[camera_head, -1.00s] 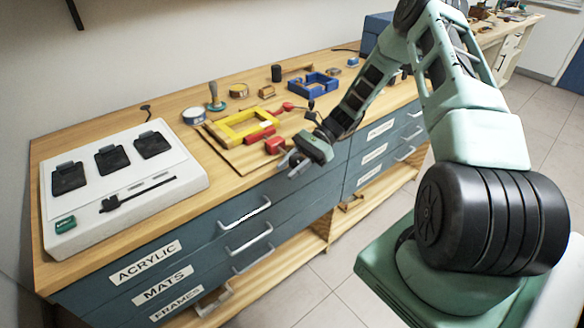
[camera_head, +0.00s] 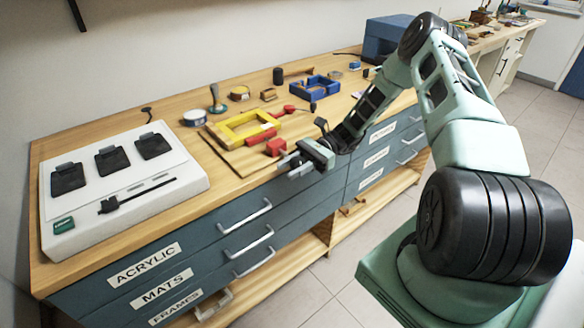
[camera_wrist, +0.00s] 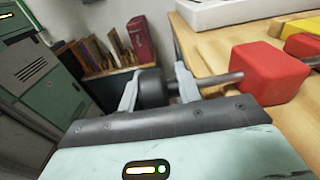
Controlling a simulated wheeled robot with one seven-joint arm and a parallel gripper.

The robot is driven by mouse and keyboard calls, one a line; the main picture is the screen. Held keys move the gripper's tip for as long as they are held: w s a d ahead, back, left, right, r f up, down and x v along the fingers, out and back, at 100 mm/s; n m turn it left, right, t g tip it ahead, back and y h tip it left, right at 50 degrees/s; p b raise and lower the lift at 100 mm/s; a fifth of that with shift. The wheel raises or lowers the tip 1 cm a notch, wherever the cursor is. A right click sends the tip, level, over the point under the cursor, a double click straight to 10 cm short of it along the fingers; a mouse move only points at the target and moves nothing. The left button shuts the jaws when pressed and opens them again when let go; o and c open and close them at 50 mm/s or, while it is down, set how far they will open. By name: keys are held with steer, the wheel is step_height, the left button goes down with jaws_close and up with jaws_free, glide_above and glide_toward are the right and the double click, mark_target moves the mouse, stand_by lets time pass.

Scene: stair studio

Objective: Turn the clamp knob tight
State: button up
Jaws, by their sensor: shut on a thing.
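The clamp has a red block (camera_head: 276,147) at the near edge of the bench, beside a yellow frame (camera_head: 243,125). The red block also shows in the wrist view (camera_wrist: 257,72), with a thin metal rod (camera_wrist: 222,78) running left from it. A dark round knob (camera_wrist: 152,87) on that rod sits between the two fingers of my gripper (camera_wrist: 157,89). My gripper is shut on the knob, with a finger on each side. In the head view my gripper (camera_head: 290,161) is just in front of the red block, and the knob is hard to make out.
A white panel with black pads (camera_head: 160,200) stands at the left of the bench. A blue frame (camera_head: 314,88) and several small tools lie farther back. Drawer handles (camera_head: 245,217) stick out below the bench edge. The floor (camera_head: 330,275) in front is clear.

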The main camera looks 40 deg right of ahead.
steer(key=shift+s+f, duration=0.2)
steer(key=shift+s, duration=0.2)
steer(key=o, duration=0.7)
steer(key=shift+r, duration=0.1)
steer(key=shift+w+r, duration=0.1)
steer(key=shift+w, duration=0.05)
steer(key=d+b, duration=0.1)
steer(key=d, duration=0.4)
steer(key=d+b, duration=0.1)
steer(key=d, duration=0.5)
steer(key=d+r+b, duration=0.1)
steer(key=d+b, duration=0.1)
steer(key=d, duration=0.4)
steer(key=shift+w+d, duration=0.2)
steer(key=shift+w, duration=0.1)
